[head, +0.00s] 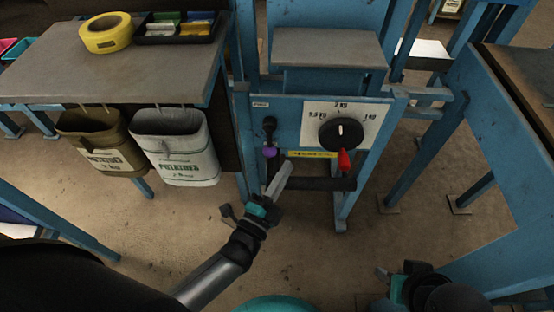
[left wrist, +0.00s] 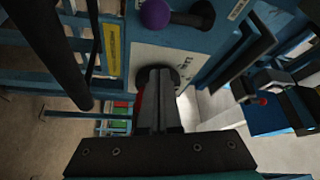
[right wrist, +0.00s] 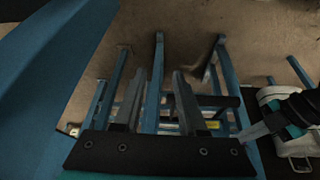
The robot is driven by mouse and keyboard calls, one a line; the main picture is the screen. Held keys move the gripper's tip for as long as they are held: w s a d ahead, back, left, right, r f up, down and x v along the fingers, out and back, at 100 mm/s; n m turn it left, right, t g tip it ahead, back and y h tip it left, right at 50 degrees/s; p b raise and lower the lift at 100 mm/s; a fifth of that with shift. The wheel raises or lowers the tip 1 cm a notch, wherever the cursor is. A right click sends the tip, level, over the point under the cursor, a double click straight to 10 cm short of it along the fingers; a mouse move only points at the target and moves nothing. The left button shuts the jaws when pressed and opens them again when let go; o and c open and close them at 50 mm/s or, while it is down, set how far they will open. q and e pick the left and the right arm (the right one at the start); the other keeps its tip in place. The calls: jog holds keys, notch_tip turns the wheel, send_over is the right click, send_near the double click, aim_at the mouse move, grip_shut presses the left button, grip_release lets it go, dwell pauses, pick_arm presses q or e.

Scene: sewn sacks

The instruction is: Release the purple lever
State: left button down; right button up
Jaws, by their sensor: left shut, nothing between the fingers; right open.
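The purple lever shows as a purple knob (head: 269,152) on the blue station front, below a black fitting (head: 269,125). In the left wrist view its knob (left wrist: 155,14) sits at the top on a dark stem. My left gripper (head: 287,166) is shut and empty, its fingertips just right of and below the knob; they look apart from it. In the left wrist view the closed fingers (left wrist: 157,72) point toward the black dial. My right gripper (head: 382,271) is low, well away from the lever; its fingers (right wrist: 155,78) are open and empty in the right wrist view.
A dial (head: 341,133) with a weight scale and a red knob (head: 344,160) are right of the lever. A dark bar (head: 325,184) runs below. Two sacks (head: 104,145) (head: 175,145) hang from the left table (head: 100,70), which holds yellow tape (head: 106,33). A blue frame (head: 490,110) stands right.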

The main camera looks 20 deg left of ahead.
aim_at(270, 139)
pick_arm(q)
jog(key=shift+w+a+f+b, duration=0.15)
jog(key=shift+w+a+b, duration=0.6)
jog(key=shift+w, duration=0.2)
jog(key=shift+w+a+f+b, duration=0.15)
jog(key=shift+w+a+b, duration=0.55)
jog(key=shift+w, duration=0.2)
pick_arm(e)
jog(key=w+a+t+y, duration=0.2)
jog(key=w+a+t, duration=0.2)
jog(key=a, duration=0.1)
jog(key=shift+w+a+n+t, duration=0.3)
jog(key=shift+w+t, duration=0.05)
jog(key=shift+t, duration=0.05)
jog(key=shift+r, duration=0.1)
jog(key=shift+s, duration=0.1)
